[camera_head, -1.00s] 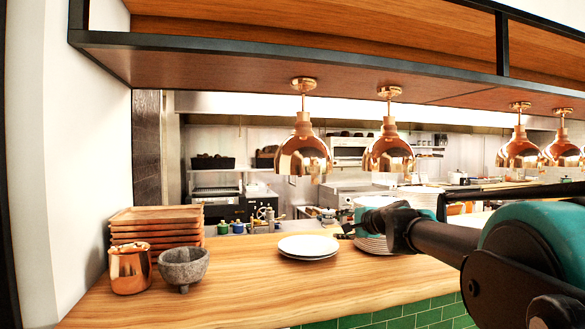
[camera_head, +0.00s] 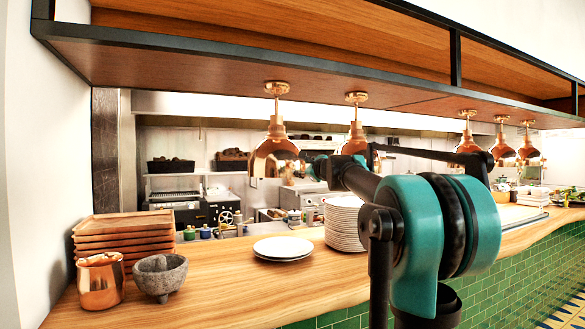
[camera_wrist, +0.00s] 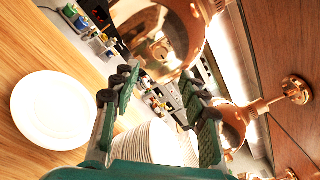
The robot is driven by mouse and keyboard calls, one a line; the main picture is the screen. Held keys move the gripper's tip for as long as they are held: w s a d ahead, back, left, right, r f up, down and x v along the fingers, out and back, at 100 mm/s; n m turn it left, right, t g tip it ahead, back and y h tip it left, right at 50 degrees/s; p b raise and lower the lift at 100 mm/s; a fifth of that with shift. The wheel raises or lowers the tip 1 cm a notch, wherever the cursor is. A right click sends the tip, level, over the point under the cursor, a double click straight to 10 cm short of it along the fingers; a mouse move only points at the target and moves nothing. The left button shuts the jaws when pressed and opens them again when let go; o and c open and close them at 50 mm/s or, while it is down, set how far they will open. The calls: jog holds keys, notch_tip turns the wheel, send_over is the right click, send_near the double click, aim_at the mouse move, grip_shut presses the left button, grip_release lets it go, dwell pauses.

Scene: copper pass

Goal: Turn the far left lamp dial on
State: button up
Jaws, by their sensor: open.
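The far left copper lamp (camera_head: 270,158) hangs from the shelf on a thin stem. Its shiny copper shade (camera_wrist: 150,22) fills the top of the wrist view, just beyond my fingertips.
A second copper lamp (camera_head: 356,141) hangs close behind my arm and is at the right in the wrist view (camera_wrist: 232,122). Below are a white plate (camera_head: 283,247) and a plate stack (camera_head: 345,228). Wooden trays (camera_head: 122,240), a copper mug (camera_head: 100,282) and a stone mortar (camera_head: 160,276) stand left.

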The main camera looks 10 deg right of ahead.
aim_at(292, 166)
jog(key=x, duration=0.9)
jog(key=shift+w+f, duration=0.1)
jog(key=shift+w, duration=0.2)
grip_shut()
